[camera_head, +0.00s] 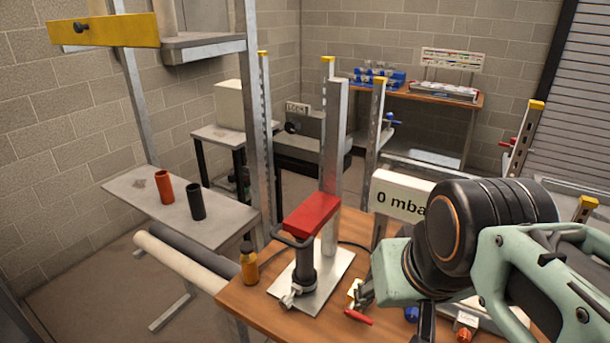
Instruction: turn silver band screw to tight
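A silver band with a small screw piece (289,299) sits low at the base of a black upright cylinder (304,262), on a metal plate (325,283) on the wooden table. A red block (312,213) and a dark loop handle are at the cylinder's top. The band is small, so its tightness cannot be read. My gripper (396,312) is to the right of the band, apart from it. Its dark finger parts look spread apart, with table visible between them. The tips are unclear and nothing shows held.
A red-handled brass fitting (358,317) lies near my gripper. An orange bottle (249,264) stands left of the plate, and a metal post (333,165) rises behind the cylinder. A white display (399,196) reads "0 mba", partly hidden by my arm. The table's front left is clear.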

